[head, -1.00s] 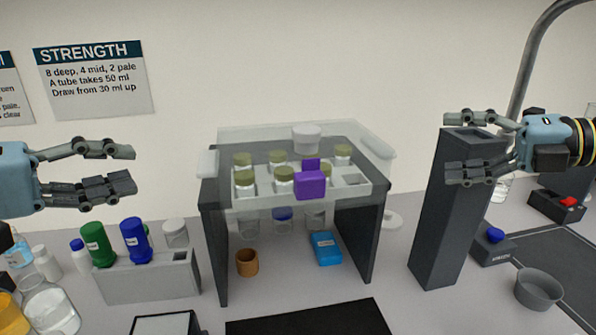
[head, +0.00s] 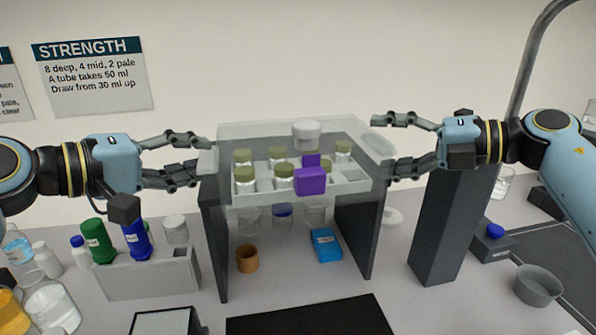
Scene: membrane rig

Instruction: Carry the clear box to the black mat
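The clear box (head: 245,133) sits on top of a dark stand (head: 355,235). It holds several jars with olive lids, and a purple piece (head: 311,180) shows at its front. A handle sticks out at each side. My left gripper (head: 203,158) is open, its fingers at the box's left handle. My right gripper (head: 385,145) is open, its fingers at the right handle. I cannot tell whether the fingers touch the handles. The black mat (head: 310,318) lies on the table in front of the stand, partly cut off by the lower edge.
A tall dark column (head: 447,235) stands right of the stand, below my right arm. A grey rack (head: 150,277) with green and blue bottles stands left. An orange cup (head: 247,259) and a blue packet (head: 326,246) lie under the stand. A grey bowl (head: 538,288) is at right.

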